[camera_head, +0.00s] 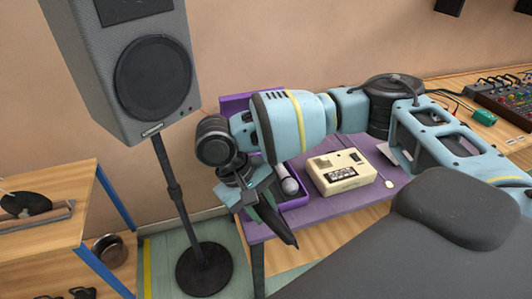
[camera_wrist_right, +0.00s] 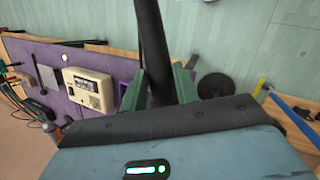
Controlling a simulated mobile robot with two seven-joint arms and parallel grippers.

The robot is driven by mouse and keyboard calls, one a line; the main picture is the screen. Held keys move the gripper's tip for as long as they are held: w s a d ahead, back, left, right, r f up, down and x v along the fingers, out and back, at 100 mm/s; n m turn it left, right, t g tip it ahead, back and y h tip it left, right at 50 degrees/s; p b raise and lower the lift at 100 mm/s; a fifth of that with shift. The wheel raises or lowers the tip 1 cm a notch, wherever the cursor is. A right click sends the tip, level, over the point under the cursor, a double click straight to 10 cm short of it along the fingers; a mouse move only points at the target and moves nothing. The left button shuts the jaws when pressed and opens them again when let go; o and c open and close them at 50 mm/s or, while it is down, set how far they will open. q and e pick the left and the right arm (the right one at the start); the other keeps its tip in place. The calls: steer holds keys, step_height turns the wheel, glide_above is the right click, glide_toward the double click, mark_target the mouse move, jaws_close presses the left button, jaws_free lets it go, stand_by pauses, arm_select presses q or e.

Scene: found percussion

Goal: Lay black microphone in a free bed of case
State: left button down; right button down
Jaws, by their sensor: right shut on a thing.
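My right gripper (camera_head: 258,195) is shut on a long black thing, which I take to be the black microphone (camera_head: 280,228). It is held tilted in the air at the table's left front corner. In the right wrist view the black microphone (camera_wrist_right: 150,40) stands between the two green fingers (camera_wrist_right: 160,88). The purple case (camera_head: 296,202) is open on the table behind the gripper, and its raised lid (camera_head: 234,104) shows. A microphone with a silver head (camera_head: 289,186) lies in the case. My arm and gripper hide most of the beds. My left gripper is not in view.
A cream box device (camera_head: 342,173) stands on the purple table (camera_head: 325,208) right of the case. A speaker (camera_head: 122,65) on a stand (camera_head: 170,180) is at the left. A wooden shelf (camera_head: 50,185) is further left. A mixer (camera_head: 505,98) is far right.

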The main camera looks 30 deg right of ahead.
steer(key=w+n+t, duration=0.1)
steer(key=n, duration=0.1)
steer(key=w+a+f+n+t, duration=0.1)
steer(key=w+n, duration=0.1)
steer(key=n, duration=0.1)
steer(key=w+n+h, duration=0.1)
steer(key=n, duration=0.1)
steer(key=shift+w+a+f+n+t, duration=0.15)
steer(key=shift+w+n+t, duration=0.15)
steer(key=shift+w+t, duration=0.1)
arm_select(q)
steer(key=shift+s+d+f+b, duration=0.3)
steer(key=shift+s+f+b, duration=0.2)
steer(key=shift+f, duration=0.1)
arm_select(e)
steer(key=w+d+f+n+t+y, duration=0.1)
steer(key=w+d+n+t+y, duration=0.1)
steer(key=w+d+n, duration=0.5)
steer(key=w+d+f+n+t+y, duration=0.1)
steer(key=w+d+n+y, duration=0.4)
steer(key=n, duration=1.3)
steer(key=w+d+t, duration=0.1)
steer(key=w+d, duration=0.1)
steer(key=d, duration=0.1)
steer(key=shift+w+f, duration=0.15)
steer(key=shift+f, duration=0.25)
steer(key=shift+d, duration=0.1)
